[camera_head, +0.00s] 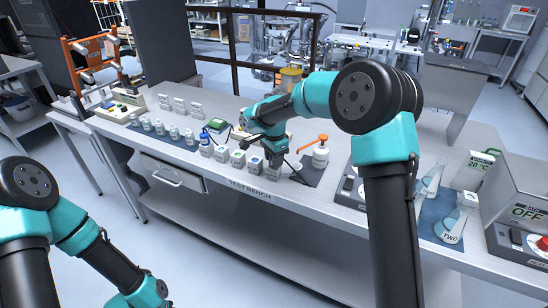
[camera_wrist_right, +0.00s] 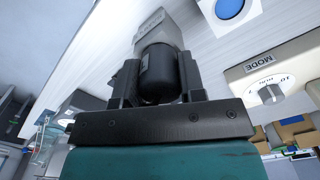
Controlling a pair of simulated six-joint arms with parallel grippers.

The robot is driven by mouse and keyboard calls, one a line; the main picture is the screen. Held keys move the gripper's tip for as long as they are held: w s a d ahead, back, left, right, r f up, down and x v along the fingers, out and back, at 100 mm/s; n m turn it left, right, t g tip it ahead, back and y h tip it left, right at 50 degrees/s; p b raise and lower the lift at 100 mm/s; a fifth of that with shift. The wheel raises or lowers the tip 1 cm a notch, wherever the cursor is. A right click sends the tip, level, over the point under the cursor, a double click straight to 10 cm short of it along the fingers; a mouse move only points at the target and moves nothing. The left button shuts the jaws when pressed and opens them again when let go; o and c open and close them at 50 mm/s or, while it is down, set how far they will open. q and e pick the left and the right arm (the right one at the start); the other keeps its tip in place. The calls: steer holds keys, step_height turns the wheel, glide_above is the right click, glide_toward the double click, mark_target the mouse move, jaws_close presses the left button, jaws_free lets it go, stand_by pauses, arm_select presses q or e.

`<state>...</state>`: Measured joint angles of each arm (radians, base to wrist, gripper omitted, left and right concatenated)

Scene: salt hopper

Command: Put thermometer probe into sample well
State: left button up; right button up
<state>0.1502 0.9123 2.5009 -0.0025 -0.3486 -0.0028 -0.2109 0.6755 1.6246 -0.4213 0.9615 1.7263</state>
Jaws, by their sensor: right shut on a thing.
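My right gripper (camera_head: 272,152) is low over the front of the test bench, and its fingers are small and partly hidden by the wrist. In the right wrist view the gripper (camera_wrist_right: 155,85) is shut on a black cylinder (camera_wrist_right: 160,72), which looks like the handle of the thermometer probe. Its tip is hidden. A pale grey labelled block (camera_wrist_right: 165,28) lies just beyond the cylinder; I cannot tell whether they touch. Small grey blocks stand in a row along the front edge, one (camera_head: 238,159) left of the gripper. Which is the sample well is unclear. My left gripper is out of frame.
A white bottle with an orange top (camera_head: 320,152) stands on a dark mat right of the gripper. Several small bottles (camera_head: 160,127) stand at left. Flasks (camera_head: 453,225) stand at right. The wrist view shows a MODE dial (camera_wrist_right: 272,94) and a blue disc (camera_wrist_right: 230,8).

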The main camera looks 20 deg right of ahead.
steer(key=shift+f, duration=0.2)
steer(key=o, duration=1.2)
steer(key=shift+o, duration=0.4)
steer(key=o, duration=0.4)
steer(key=shift+r, duration=0.1)
steer(key=shift+r, duration=2.9)
step_height(320, 180, up, 17)
steer(key=shift+r, duration=0.2)
